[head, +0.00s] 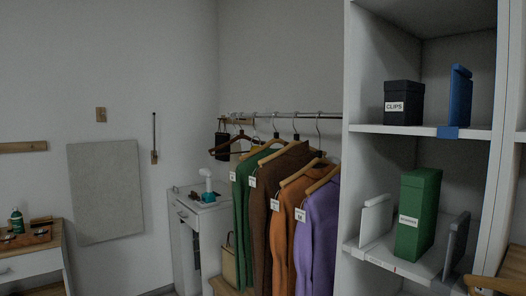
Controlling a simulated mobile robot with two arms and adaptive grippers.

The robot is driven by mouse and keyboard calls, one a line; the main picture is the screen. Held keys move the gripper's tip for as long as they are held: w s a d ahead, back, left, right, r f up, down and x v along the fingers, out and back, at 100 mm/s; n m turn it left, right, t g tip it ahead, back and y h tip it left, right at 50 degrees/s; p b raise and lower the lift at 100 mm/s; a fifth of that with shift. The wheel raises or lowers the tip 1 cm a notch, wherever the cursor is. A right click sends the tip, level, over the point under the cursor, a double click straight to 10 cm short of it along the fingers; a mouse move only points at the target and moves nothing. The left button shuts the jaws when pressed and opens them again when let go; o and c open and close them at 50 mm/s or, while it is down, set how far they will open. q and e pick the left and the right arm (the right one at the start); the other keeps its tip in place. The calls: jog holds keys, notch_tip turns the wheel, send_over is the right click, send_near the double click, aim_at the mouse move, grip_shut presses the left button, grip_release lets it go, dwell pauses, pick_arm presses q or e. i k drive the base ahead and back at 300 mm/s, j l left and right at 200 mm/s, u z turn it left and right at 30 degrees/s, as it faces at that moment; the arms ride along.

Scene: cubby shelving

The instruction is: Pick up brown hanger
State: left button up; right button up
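A dark reddish-brown hanger (221,147) hangs at the left end of the metal rail (285,115) and appears to carry no garment. Its right part is close to a lighter hanger beside it. Several light wooden hangers (326,180) further right carry garments: a green one (242,200), a brown one (262,215), an orange one (287,240) and a purple one (320,225). Neither of my grippers shows in the head view.
A tall white cubby shelf (415,129) stands at the right, holding a black box (404,110) and a green box (417,215). A white cabinet (187,222) stands left of the garments. A tan bag (229,265) sits below the rail. A low drawer unit (30,265) is at far left.

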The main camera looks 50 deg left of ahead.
aim_at(242, 136)
jog(key=u, duration=1.8)
jog(key=z, duration=0.45)
jog(key=k+z, duration=0.1)
jog(key=z, duration=0.35)
jog(key=l+z, duration=0.1)
jog(key=z, duration=0.35)
jog(key=k+z, duration=0.1)
jog(key=z, duration=0.35)
jog(key=u, duration=1.8)
jog(key=i+j+z, duration=0.2)
jog(key=i, duration=0.3)
jog(key=i+j+z, duration=0.25)
jog(key=i, duration=0.25)
jog(key=i+j+z, duration=0.2)
jog(key=i+j, duration=0.2)
jog(key=i, duration=0.05)
